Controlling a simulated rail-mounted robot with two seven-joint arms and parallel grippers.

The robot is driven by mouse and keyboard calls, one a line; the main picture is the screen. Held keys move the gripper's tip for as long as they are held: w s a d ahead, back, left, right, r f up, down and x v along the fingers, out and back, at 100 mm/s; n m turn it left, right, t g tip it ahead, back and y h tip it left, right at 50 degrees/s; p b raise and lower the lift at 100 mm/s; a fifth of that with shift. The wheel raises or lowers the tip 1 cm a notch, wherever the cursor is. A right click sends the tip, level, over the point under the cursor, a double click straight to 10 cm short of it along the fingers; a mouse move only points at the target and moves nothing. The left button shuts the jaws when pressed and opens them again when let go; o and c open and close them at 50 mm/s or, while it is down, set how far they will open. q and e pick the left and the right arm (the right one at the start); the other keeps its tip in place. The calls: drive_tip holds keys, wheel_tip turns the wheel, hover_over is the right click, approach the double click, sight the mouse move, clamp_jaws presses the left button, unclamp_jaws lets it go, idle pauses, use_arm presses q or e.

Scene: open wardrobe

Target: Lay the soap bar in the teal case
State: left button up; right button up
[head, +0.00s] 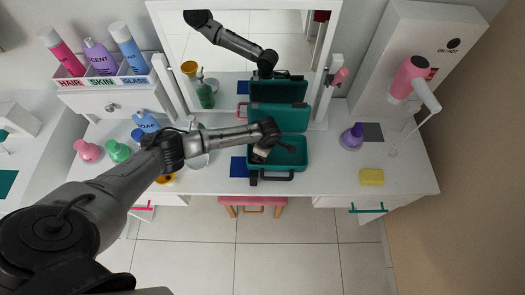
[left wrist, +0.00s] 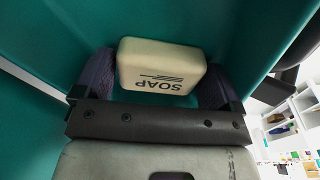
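The teal case (head: 297,158) lies open on the white dressing table, its lid (head: 278,117) raised at the back toward the mirror and its dark handle at the front. My left gripper (head: 262,153) reaches into the left part of the case's lower half. In the left wrist view, the cream soap bar (left wrist: 161,67), marked SOAP, sits between the two dark purple finger pads, which appear to touch both its sides. Teal case walls surround it. I cannot tell whether the bar touches the case floor. My right gripper is not in view.
A yellow sponge (head: 371,177) and a purple bottle (head: 352,137) stand to the right, with a pink hair dryer (head: 408,78) on a holder beyond. Several bottles (head: 118,151) crowd the left side. The mirror (head: 235,55) is behind the case.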

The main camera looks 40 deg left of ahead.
use_arm(q)
wheel_tip(320, 180, up, 12)
drive_tip(key=d+p, duration=0.1)
drive_tip(key=p, duration=0.2)
drive_tip(key=s+d+f+m, duration=0.1)
drive_tip(key=s+d+m, duration=0.1)
drive_tip(key=d, duration=0.1)
drive_tip(key=s+d+f+m+h, duration=0.1)
drive_tip(key=s+d+m, duration=0.1)
drive_tip(key=s+d+f+m, duration=0.1)
drive_tip(key=s+d+m, duration=0.1)
drive_tip(key=d+m, duration=0.1)
drive_tip(key=shift+s+d+f+t+h, duration=0.25)
drive_tip(key=shift+s+d+t+h, duration=0.05)
drive_tip(key=shift+d+t, duration=0.1)
drive_tip(key=s+d+r+m+t+h, duration=0.1)
drive_tip(key=s+d+m, duration=0.2)
drive_tip(key=s+m, duration=0.35)
drive_tip(key=s+d+r+m+t+h, duration=0.1)
drive_tip(key=s+d+m, duration=0.1)
drive_tip(key=s+m, duration=0.45)
drive_tip(key=s+a+r+m+y, duration=0.1)
drive_tip(key=s+a, duration=0.1)
drive_tip(key=s, duration=0.3)
drive_tip(key=s+a+r+m+t+y, duration=0.1)
drive_tip(key=s+a+r+m, duration=0.1)
drive_tip(key=s, duration=0.3)
drive_tip(key=shift+a+r, duration=0.2)
drive_tip(key=shift+a, duration=0.05)
